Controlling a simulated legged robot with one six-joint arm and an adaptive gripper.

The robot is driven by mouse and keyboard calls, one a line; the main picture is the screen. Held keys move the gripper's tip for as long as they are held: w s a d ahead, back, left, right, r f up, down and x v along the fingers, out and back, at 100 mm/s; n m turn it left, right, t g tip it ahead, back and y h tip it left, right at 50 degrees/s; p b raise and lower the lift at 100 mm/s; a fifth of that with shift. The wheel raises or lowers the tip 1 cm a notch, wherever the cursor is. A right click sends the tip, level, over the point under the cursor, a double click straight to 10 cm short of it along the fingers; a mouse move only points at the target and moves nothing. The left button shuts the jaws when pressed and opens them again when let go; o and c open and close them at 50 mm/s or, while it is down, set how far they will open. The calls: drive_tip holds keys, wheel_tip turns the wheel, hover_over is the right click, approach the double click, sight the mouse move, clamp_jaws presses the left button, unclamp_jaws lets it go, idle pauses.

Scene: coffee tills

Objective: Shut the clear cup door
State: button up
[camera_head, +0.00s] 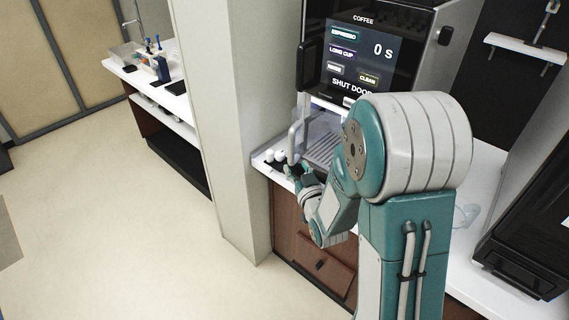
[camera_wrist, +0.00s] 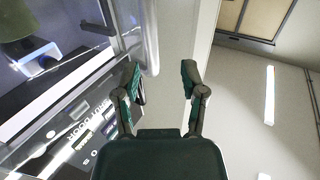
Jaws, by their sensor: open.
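The clear cup door (camera_head: 318,130) stands swung out from the front of the coffee machine (camera_head: 365,60), whose screen reads "SHUT DOOR". Its pale upright handle (camera_head: 293,142) is at the door's outer edge. In the wrist view, which is turned over, the handle (camera_wrist: 149,38) runs down from the top edge, just beyond my left finger. My gripper (camera_wrist: 161,78) is open with nothing between its fingers. In the head view my gripper (camera_head: 296,172) is low beside the handle, partly hidden by my wrist; I cannot tell whether they touch.
A drip tray (camera_head: 322,148) lies under the machine. Small white cups (camera_head: 275,155) stand on the counter left of the door. A pale pillar (camera_head: 215,120) rises close on the left. Open floor (camera_head: 110,220) lies further left.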

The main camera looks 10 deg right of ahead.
sight(290, 151)
drive_tip(key=w+d, duration=0.2)
drive_tip(key=shift+w+d, duration=0.1)
drive_tip(key=shift+w, duration=0.3)
drive_tip(key=shift+o, duration=0.6)
drive_tip(key=w+a, duration=0.1)
drive_tip(key=w, duration=0.2)
drive_tip(key=w+a, duration=0.1)
drive_tip(key=w, duration=0.1)
drive_tip(key=shift+w+a, duration=0.1)
drive_tip(key=shift+a, duration=0.2)
drive_tip(key=shift+d, duration=0.55)
clamp_jaws()
drive_tip(key=shift+d, duration=0.2)
drive_tip(key=shift+a, duration=0.15)
drive_tip(key=shift+c, duration=1.2)
unclamp_jaws()
drive_tip(key=shift+a, duration=0.15)
drive_tip(key=o, duration=0.3)
drive_tip(key=shift+a, duration=0.35)
